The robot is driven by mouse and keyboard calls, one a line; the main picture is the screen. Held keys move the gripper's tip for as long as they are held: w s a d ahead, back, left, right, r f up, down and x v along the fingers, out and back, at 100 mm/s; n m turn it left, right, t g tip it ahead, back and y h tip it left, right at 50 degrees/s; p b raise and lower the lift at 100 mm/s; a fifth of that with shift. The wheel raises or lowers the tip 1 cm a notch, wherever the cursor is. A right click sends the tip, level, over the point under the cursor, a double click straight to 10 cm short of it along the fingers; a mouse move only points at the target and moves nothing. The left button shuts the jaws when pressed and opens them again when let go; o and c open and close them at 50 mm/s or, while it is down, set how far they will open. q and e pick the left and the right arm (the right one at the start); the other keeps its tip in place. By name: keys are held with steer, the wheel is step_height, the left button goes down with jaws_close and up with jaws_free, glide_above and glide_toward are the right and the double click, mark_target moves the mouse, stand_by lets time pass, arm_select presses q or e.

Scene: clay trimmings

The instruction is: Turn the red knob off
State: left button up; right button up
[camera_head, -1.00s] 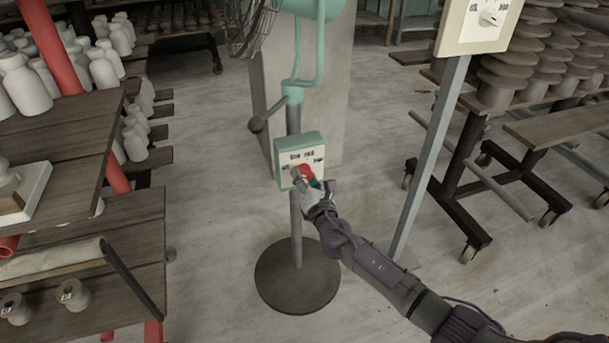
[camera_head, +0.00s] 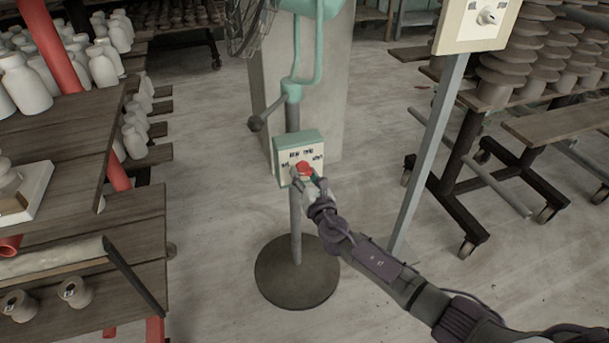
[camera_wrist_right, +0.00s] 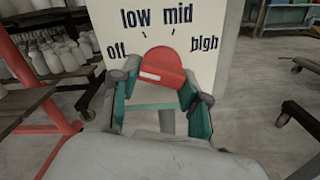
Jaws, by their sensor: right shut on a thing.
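The red knob (camera_head: 304,168) sits on the front of a green-edged control box (camera_head: 283,176) on the fan's pole. In the right wrist view the knob (camera_wrist_right: 164,66) has a white mark on its lower left part, under the printed labels off, low, mid and high. My right gripper (camera_head: 308,179) is at the knob. In the right wrist view its two green fingers (camera_wrist_right: 158,88) stand on either side of the knob, shut on it. The exact setting of the knob is hard to read. My left gripper is not in view.
A second panel with a white dial (camera_head: 488,15) stands on a grey post at the upper right. Wooden shelves with white bottles (camera_head: 25,88) are at the left. A wheeled rack (camera_head: 470,160) stands at the right. The fan's round base (camera_head: 297,273) rests on open floor.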

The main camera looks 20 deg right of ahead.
steer(key=o, duration=1.1)
steer(key=shift+o, duration=0.2)
steer(key=shift+s, duration=0.1)
steer(key=s, duration=1.2)
steer(key=shift+d, duration=0.2)
